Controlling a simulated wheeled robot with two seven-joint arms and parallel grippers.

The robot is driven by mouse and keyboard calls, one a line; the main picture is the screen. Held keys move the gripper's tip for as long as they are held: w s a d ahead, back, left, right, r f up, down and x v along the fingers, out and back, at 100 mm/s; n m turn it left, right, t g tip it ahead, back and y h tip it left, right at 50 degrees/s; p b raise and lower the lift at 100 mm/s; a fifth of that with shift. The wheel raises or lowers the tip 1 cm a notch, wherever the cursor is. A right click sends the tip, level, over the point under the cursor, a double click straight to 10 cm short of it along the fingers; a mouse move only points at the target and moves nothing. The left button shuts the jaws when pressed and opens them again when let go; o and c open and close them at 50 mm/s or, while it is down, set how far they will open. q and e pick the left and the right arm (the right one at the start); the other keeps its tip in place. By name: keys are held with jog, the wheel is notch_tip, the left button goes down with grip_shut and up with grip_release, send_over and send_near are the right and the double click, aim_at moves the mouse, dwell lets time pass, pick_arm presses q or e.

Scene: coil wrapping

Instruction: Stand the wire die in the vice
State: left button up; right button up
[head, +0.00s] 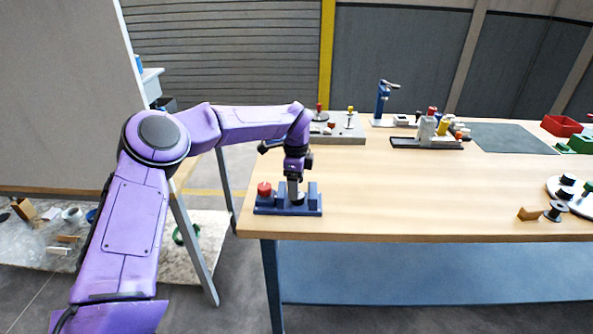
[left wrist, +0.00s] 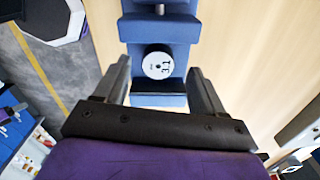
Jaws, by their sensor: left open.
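The blue vice (head: 288,210) stands at the near left corner of the table. The wire die, a small round disc with a pale marked face and a dark rim (left wrist: 157,64), is at the vice (left wrist: 160,28), between its blue blocks in the left wrist view. Whether it touches the blocks I cannot tell. My left gripper (head: 295,183) points down over the vice. Its two fingers are apart, one on each side of the die, with gaps showing. My right gripper is in neither view.
A red knob (head: 264,188) stands at the vice's left end. Behind are a grey fixture plate (head: 345,133), a blue post (head: 382,103) and a dark mat (head: 510,138). Spools (head: 556,210) lie far right. The table's middle is clear.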

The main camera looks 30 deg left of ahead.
pick_arm(q)
notch_tip(320, 180, up, 10)
jog(key=b, duration=0.1)
jog(key=shift+f, duration=0.25)
jog(key=shift+s, duration=0.1)
dwell(0.9)
